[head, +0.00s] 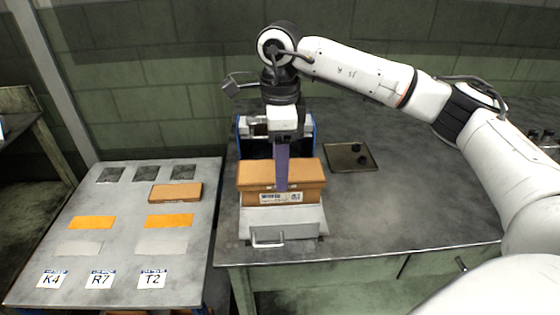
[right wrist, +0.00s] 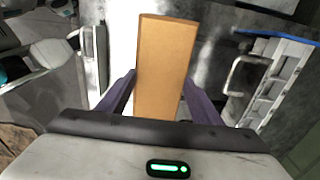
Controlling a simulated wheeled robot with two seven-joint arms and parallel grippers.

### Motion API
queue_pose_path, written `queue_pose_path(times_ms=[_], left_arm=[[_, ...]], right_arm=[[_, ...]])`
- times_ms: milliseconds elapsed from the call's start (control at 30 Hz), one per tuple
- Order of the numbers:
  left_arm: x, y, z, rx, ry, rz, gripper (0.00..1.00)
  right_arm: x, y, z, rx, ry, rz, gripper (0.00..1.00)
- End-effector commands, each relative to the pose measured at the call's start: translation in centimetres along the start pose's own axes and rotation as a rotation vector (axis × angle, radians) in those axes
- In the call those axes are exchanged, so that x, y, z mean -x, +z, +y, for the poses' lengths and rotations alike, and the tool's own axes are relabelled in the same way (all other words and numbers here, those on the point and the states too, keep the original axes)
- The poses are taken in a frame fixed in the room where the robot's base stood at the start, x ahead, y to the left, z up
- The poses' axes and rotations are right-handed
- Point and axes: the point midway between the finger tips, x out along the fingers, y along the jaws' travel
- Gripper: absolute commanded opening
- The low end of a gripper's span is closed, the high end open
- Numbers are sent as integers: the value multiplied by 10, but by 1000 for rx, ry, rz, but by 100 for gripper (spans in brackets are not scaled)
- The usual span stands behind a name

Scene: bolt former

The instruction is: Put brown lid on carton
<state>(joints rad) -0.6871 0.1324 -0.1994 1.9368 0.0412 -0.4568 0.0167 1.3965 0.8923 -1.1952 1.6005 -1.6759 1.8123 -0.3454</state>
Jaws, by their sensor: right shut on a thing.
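The brown lid (head: 252,173) is a flat cardboard piece over the carton (head: 309,196), which has a white label on its front. The carton sits on the grey metal fixture (head: 285,219). My right gripper (head: 281,187) points down with purple fingers and is shut on the lid. In the right wrist view the lid (right wrist: 163,65) lies between both fingers of the gripper (right wrist: 158,88). The lid lines up closely with the carton in the head view; I cannot tell whether it touches or is fully seated. The carton is hidden under the lid in the wrist view.
A second brown cardboard piece (head: 175,194) lies on the left table (head: 120,225), among orange, grey and dark pads and cards marked K4, R7 and T2. A dark tray (head: 350,158) with small dark pieces lies right of the carton.

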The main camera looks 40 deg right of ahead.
Motion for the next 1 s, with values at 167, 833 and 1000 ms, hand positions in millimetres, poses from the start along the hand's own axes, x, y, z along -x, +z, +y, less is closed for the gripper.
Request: queue_pose_path(times_ms=[167, 833, 1000], left_arm=[[-3, 4, 0, 0, 0, -3, 31], [-4, 6, -1, 0, -2, -4, 31], [-4, 6, -2, 0, -2, -4, 31]], right_arm=[[-6, 0, 0, 0, 0, 0, 39], [-9, 0, 0, 0, 0, 0, 81], [-9, 0, 0, 0, 0, 0, 81]])
